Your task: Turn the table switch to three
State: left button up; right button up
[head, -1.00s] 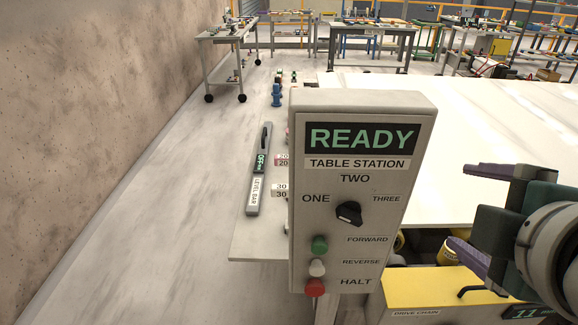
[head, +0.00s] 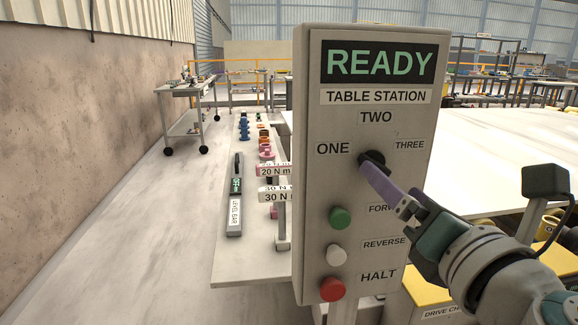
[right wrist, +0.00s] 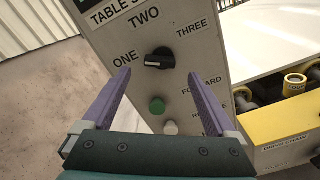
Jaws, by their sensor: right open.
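The grey control box (head: 310,110) reads READY and TABLE STATION. Its black rotary switch (head: 372,157) sits among the labels ONE, TWO and THREE. In the right wrist view the switch (right wrist: 160,58) shows a white mark on its left side, toward ONE. My right gripper (head: 372,172) is open in front of the panel. In the head view its purple finger overlaps the lower part of the switch. In the right wrist view the two purple fingertips are wide apart, with the switch between and just beyond them; no contact can be made out. My left gripper is not in view.
Below the switch are green (head: 340,218), white (head: 336,255) and red (head: 332,289) buttons, close under my right gripper. A pale table (head: 480,145) lies behind the box.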

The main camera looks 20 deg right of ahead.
jog(key=x, duration=0.5)
jog(key=shift+s, duration=0.1)
jog(key=c, duration=1.4)
